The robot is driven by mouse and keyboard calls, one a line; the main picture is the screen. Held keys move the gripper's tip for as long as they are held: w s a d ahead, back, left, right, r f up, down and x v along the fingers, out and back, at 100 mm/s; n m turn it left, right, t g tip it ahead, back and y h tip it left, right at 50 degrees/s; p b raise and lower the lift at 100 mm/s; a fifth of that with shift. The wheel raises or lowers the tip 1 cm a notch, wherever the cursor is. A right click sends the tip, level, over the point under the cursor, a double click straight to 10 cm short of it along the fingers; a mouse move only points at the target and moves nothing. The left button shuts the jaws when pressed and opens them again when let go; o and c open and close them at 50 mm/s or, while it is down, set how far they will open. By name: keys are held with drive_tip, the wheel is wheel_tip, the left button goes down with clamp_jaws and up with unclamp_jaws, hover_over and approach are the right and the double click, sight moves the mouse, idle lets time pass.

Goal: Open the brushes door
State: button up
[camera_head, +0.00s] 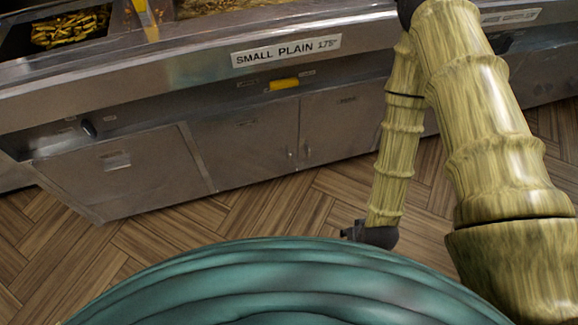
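A steel range front holds several cabinet doors. A left door (122,172) has a small plate near its top. A middle door (248,152) and a door to its right (343,122) meet at a seam, with small knobs on either side of it. All these doors look shut. Their small labels are too small to read, so I cannot tell which is the brushes door. My gripper (368,236) is a dark shape at the low end of my arm, over the floor, apart from the doors. Its fingers are not clear. My arm covers part of the front at right.
Above the doors is a steel counter edge with a "SMALL PLAIN 175°" label (287,51). A yellow part (284,84) sits under it. A fry bin (70,29) is at the top left. The wood floor (170,243) before the doors is clear.

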drive_tip(key=w+a+f+n+t+y+b, duration=0.1)
drive_tip(key=w+a+f+t+b, duration=0.25)
drive_tip(key=w+f+b, duration=0.45)
drive_tip(key=w+a+f+n+t+y+b, duration=0.1)
drive_tip(key=w+a+f+t+b, duration=0.3)
drive_tip(key=w+b, duration=0.5)
drive_tip(key=n+t+y+b, duration=0.1)
drive_tip(key=t+y+b, duration=0.4)
drive_tip(key=b, duration=1.5)
approach(290, 158)
drive_tip(key=w+a+b, duration=0.1)
drive_tip(key=w, duration=0.1)
drive_tip(key=w+a+t+h+b, duration=0.1)
drive_tip(key=w, duration=0.1)
drive_tip(key=w+a+f+h+b, duration=0.1)
drive_tip(key=w, duration=0.1)
drive_tip(key=shift+w+a+t+b, duration=0.25)
drive_tip(key=shift+w+a+b, duration=0.05)
drive_tip(key=shift+w+b, duration=0.1)
drive_tip(key=shift+b+x, duration=0.35)
drive_tip(key=shift+x, duration=0.65)
drive_tip(key=shift+r, duration=0.15)
drive_tip(key=shift+c, duration=0.2)
clamp_jaws()
